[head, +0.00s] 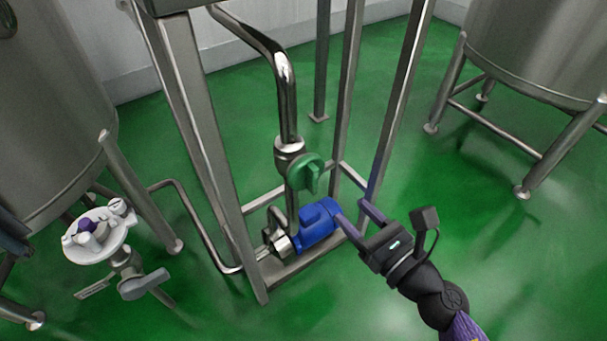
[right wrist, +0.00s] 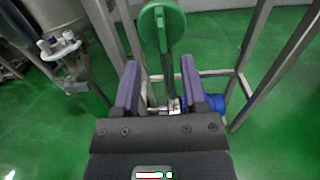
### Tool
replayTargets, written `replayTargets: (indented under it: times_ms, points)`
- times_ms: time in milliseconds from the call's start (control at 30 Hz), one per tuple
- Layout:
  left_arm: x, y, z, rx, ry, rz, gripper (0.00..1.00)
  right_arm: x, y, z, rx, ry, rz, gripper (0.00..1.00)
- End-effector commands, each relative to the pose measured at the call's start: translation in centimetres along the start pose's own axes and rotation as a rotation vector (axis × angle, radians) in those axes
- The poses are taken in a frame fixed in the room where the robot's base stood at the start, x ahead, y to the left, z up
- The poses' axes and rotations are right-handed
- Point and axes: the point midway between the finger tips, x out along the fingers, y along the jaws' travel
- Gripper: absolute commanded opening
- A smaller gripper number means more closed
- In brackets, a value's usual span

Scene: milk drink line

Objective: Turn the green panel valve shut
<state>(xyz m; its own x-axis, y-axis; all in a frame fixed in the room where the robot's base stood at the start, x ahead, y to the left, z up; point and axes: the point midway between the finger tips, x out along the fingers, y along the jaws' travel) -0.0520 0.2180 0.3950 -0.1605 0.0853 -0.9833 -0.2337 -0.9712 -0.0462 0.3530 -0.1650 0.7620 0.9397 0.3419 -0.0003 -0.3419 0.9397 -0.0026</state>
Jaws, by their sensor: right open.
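The green panel valve (head: 307,175) is a round green disc with a raised grip bar, mounted on the steel pipe inside a metal frame. In the right wrist view the green valve (right wrist: 162,27) shows at the top, beyond the fingertips, with its bar close to upright. My right gripper (head: 352,217) is open and empty, below and to the right of the valve and apart from it. In the right wrist view its two fingers (right wrist: 160,75) stand apart with nothing between them. My left gripper is not in view.
A blue pump motor (head: 318,226) sits low in the frame, below the valve. Steel frame posts (head: 392,100) stand either side. A tank (head: 50,110) and a white round fitting (head: 98,240) are at left. Another tank (head: 545,50) stands at upper right. Green floor is clear at right.

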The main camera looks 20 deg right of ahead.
Motion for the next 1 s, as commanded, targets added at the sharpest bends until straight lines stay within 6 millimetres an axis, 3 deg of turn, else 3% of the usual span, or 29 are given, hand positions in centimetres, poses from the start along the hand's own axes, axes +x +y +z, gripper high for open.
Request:
replayTargets:
  times_ms: [133,300,500,867,1000]
  points:
    - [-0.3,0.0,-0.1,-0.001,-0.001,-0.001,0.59,1.7,0.0,0.0,-0.001,-0.002,0.0,0.54]
    - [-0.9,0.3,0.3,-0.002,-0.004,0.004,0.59,6.0,0.0,0.2,0.001,-0.004,0.0,0.54]
    - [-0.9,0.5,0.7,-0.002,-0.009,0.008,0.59,9.2,0.0,-0.1,0.002,0.0,-0.001,0.54]
    - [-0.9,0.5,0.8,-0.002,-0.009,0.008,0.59,9.9,0.0,-0.2,0.002,0.002,0.0,0.54]
    - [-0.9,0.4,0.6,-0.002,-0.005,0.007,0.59,9.9,0.0,-0.2,0.003,0.002,-0.001,0.25]
